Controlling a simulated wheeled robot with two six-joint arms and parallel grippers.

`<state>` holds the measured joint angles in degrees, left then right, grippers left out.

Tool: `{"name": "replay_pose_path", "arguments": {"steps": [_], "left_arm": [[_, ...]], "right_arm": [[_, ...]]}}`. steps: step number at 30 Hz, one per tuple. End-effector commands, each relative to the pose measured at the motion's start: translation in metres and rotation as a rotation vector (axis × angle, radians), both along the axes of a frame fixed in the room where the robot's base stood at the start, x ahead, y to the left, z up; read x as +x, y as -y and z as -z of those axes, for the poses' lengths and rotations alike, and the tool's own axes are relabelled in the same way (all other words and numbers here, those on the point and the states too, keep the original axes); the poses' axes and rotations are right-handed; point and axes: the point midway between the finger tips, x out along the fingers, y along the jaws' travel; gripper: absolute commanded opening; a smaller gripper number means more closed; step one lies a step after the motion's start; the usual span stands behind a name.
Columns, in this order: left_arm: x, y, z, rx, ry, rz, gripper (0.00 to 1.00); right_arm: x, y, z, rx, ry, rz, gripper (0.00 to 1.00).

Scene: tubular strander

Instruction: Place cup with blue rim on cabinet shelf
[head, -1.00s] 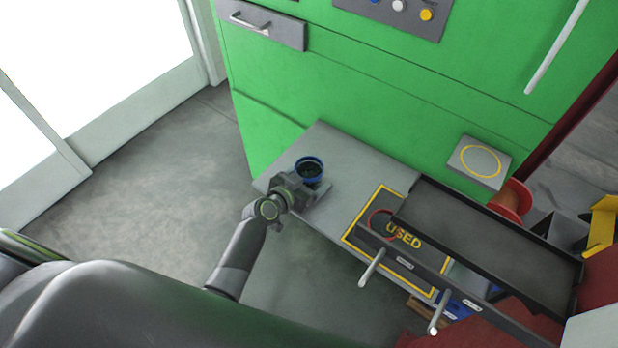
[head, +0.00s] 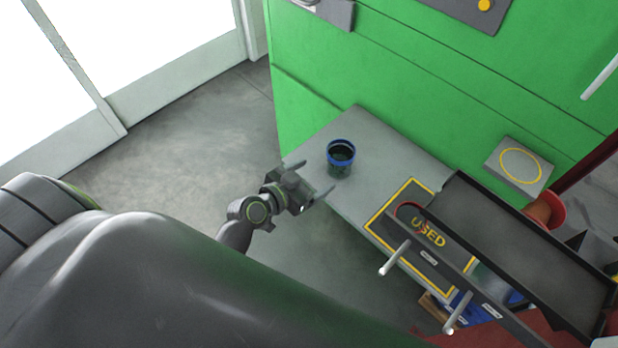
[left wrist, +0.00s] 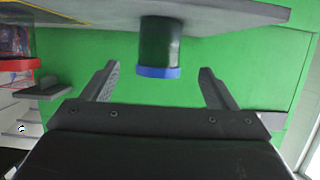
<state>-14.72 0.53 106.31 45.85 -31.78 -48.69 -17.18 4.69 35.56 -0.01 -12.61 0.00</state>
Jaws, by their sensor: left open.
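The cup with the blue rim (head: 341,160) stands upright on the grey shelf (head: 390,158) of the green cabinet, near its left end. It is dark with a blue ring at its top. My left gripper (head: 311,176) is open, with its fingers pointing toward the cup and a gap between them. In the left wrist view the cup (left wrist: 160,48) appears upside down, ahead of and between the open fingertips (left wrist: 158,78), not touching them. My right gripper is not in view.
A yellow-bordered "USED" area (head: 428,232) lies right of the cup. A dark tray (head: 520,250) with white handles stands further right. A small plate with a yellow ring (head: 519,166) juts from the green cabinet (head: 420,90). Open floor lies left.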

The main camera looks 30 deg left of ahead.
Motion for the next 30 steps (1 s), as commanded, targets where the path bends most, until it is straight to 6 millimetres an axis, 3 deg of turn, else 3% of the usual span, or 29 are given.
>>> {"name": "replay_pose_path", "arguments": {"steps": [11,14,17,22,26,30], "left_arm": [[-0.007,-0.002,-0.002,-0.001,-0.002,0.001,0.8],[-0.009,-0.004,0.009,0.002,-0.027,-0.009,0.8],[-0.015,-0.012,0.043,0.006,-0.103,-0.04,0.8],[-0.05,-0.034,0.141,0.03,-0.324,-0.134,0.8],[-0.1,-0.054,0.22,0.065,-0.511,-0.215,0.8],[-0.17,-0.074,0.291,0.113,-0.697,-0.288,0.8]], "right_arm": [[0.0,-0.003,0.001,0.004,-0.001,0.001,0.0],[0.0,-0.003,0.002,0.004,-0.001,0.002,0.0],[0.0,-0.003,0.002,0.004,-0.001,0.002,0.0],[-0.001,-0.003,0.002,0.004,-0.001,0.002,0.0],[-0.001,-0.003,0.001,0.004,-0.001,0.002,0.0],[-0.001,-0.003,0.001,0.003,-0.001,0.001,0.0]]}}
